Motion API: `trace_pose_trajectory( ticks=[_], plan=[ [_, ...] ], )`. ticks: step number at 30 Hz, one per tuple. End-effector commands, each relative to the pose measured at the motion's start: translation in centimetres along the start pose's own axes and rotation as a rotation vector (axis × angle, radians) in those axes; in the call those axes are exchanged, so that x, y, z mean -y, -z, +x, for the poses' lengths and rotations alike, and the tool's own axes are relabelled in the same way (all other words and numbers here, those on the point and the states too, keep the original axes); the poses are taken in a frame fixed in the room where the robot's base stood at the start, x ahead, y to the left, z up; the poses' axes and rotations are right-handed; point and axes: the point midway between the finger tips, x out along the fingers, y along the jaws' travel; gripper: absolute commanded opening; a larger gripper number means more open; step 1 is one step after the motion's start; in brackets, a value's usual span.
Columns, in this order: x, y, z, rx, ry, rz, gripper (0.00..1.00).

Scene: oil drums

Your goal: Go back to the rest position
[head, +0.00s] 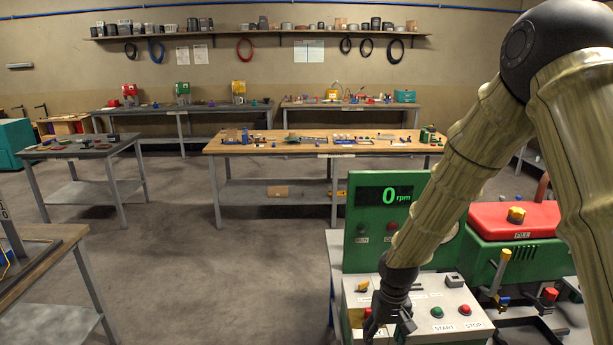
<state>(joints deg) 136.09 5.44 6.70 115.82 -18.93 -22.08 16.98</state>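My gripper (388,326) is at the lower middle right, pointing down in front of the left part of a white control panel (457,312). Its fingers are small and dark here, and I cannot tell whether they are open or shut, or whether they touch the panel. My arm comes down from the upper right and bends at a dark joint. The panel carries a green button (437,312), a red button (464,310) and a yellow knob (362,287). A green display (384,197) behind the panel reads 0 rpm, and my arm hides its right part.
A green machine with a red lid (490,222) stands at the right, partly behind my arm. A long wooden workbench (310,149) stands in the middle. A grey table (85,150) and another bench (30,262) are at the left. The floor (165,270) between them is clear.

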Motion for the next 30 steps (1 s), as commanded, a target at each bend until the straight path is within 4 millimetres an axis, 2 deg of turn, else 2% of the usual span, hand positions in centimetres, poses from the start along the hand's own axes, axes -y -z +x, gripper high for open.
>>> trace_pose_trajectory(
  ticks=[1, 8, 11, 13, 18, 21, 27, 30],
  plan=[
    [0.0, -0.7, 1.3, 0.005, 0.006, 0.002, 0.6],
    [0.3, -3.5, 6.6, 0.012, 0.036, 0.007, 0.6],
    [0.5, -5.5, 9.7, 0.015, 0.051, 0.01, 0.6],
    [0.6, -7.3, 12.4, 0.018, 0.062, 0.015, 0.6],
    [0.5, -13.2, 19.4, 0.02, 0.081, 0.036, 0.6],
    [0.2, -16.8, 22.8, 0.018, 0.082, 0.048, 0.6],
    [-0.9, -24.5, 28.3, 0.013, 0.06, 0.068, 0.6],
    [-1.6, -28.2, 30.2, 0.009, 0.039, 0.073, 0.6]
  ],
)
